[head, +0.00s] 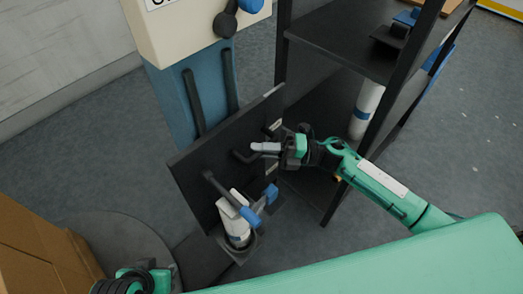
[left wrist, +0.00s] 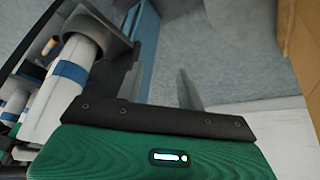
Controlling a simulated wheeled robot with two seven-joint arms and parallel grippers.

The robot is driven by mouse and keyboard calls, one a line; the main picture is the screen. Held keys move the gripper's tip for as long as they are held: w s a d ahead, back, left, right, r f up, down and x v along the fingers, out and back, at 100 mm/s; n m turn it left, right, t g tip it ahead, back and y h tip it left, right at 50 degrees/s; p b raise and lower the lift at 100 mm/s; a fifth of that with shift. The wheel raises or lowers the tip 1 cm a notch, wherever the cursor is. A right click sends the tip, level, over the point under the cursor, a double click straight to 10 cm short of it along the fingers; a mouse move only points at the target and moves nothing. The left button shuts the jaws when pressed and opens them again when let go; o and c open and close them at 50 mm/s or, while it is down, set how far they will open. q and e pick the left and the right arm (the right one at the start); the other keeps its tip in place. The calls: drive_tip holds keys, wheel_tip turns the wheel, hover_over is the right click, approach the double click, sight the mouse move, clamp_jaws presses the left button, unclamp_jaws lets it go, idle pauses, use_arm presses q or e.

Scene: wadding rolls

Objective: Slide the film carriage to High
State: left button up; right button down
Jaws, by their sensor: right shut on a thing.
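A large tilted black panel (head: 225,155) stands in front of a blue column (head: 170,100) in the head view; it appears to be the film carriage. A small dark handle (head: 242,156) sticks out from its face. My right gripper (head: 262,148) is shut on this handle, though its fingers partly hide the grip. Small pale labels (head: 272,126) sit near the panel's right edge, too small to read. My left gripper (left wrist: 158,85) is open and empty in the left wrist view; its arm shows at the head view's bottom left.
A dark shelf rack (head: 340,45) stands close on the right, holding another white roll (head: 366,108). A brown box (head: 35,250) is at lower left. Grey floor (head: 75,130) is clear at left.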

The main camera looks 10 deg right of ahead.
drive_tip(key=shift+r, duration=0.6)
use_arm(q)
drive_tip(key=shift+s+a+r+g+y+p, duration=0.2)
drive_tip(key=shift+s+a+g, duration=0.1)
drive_tip(key=shift+s+a, duration=0.1)
drive_tip(key=shift+s+a+r+g+y+p, duration=0.1)
drive_tip(key=shift+s+a+g+p, duration=0.05)
drive_tip(key=shift+s+a+g, duration=0.2)
use_arm(e)
drive_tip(key=shift+w+r, duration=0.1)
drive_tip(key=shift+r, duration=0.1)
drive_tip(key=shift+r, duration=0.1)
drive_tip(key=c, duration=1.4)
unclamp_jaws()
drive_tip(key=shift+o, duration=0.2)
drive_tip(key=shift+d+f, duration=0.1)
drive_tip(key=shift+f, duration=0.1)
